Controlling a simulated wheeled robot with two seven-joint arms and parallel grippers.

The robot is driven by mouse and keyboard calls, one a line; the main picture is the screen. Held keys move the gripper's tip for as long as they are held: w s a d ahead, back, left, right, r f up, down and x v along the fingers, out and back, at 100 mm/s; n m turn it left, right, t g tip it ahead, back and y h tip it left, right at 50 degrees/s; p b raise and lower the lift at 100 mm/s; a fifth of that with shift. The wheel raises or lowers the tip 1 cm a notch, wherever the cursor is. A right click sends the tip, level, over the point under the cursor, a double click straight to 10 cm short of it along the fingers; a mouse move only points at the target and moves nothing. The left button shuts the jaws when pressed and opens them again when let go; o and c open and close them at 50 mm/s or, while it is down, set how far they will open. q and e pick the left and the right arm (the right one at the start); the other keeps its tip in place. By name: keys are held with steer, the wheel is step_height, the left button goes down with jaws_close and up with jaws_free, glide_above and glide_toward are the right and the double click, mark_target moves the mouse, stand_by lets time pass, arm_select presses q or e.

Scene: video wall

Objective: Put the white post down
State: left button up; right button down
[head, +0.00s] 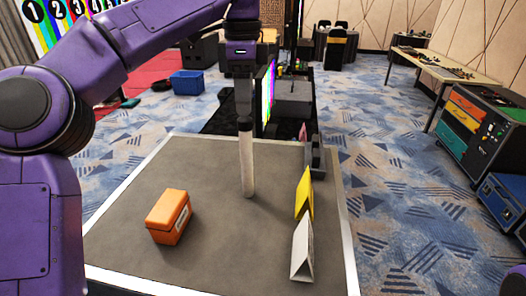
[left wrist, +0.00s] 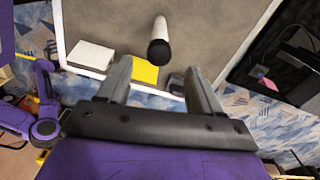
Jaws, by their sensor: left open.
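The white post (head: 247,165), with a black top end, stands upright on the grey-topped table (head: 205,255), right of its middle. My left gripper (head: 243,100) points down above the post, its fingers near the black end. In the left wrist view the left gripper (left wrist: 157,72) is open, with a wide gap between its fingers. There the post (left wrist: 160,50) shows just beyond the fingertips, roughly in line with the gap, and I see nothing held. My right gripper is not in view.
An orange box (head: 168,217) is left of the post. A yellow tent card (head: 304,193), a white tent card (head: 302,250) and a small grey object (head: 315,157) line the right edge. The table's front middle is bare. A colour-bar screen (head: 268,95) stands behind the table.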

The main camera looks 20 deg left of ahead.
mark_target(244, 118)
arm_select(q)
steer(key=shift+w+f, duration=0.2)
steer(key=shift+w, duration=0.1)
steer(key=f, duration=0.2)
steer(key=s+f, duration=0.1)
steer(key=f, duration=0.1)
steer(key=shift+a+f+b, duration=0.15)
steer(key=shift+f+b, duration=0.1)
steer(key=shift+b, duration=0.1)
step_height(244, 118, down, 5)
steer(key=shift+f+p, duration=0.15)
steer(key=shift+p, duration=0.5)
jaws_close()
